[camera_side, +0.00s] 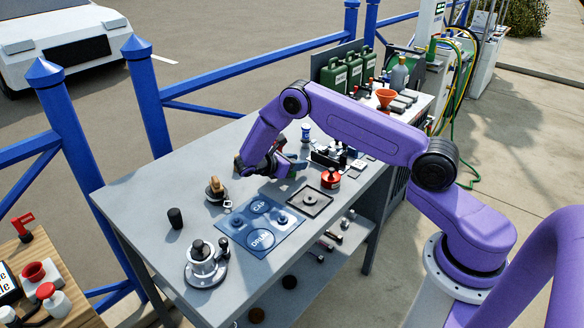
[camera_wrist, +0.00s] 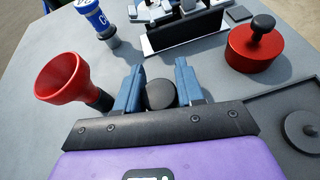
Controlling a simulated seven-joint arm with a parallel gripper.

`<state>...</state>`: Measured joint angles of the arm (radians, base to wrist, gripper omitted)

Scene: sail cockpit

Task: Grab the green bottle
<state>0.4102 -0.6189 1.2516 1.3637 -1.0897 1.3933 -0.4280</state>
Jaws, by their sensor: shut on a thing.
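My gripper (camera_wrist: 160,85) is low over the grey workbench (camera_side: 150,185). Its two blue-grey fingers close on a dark, round-topped thing (camera_wrist: 162,95). Only its black top shows in the wrist view, so I cannot tell whether it is the green bottle. In the side view my gripper (camera_side: 287,167) is partly hidden by my wrist, with a small greenish patch beside it. A small green bottle-like shape (camera_side: 432,48) stands far back at the right, well away from my gripper. Green canisters (camera_side: 340,74) stand at the bench's far end.
A red funnel (camera_wrist: 72,80) is close left of my gripper in the wrist view. A red round can (camera_wrist: 256,48) with a black knob is at right.

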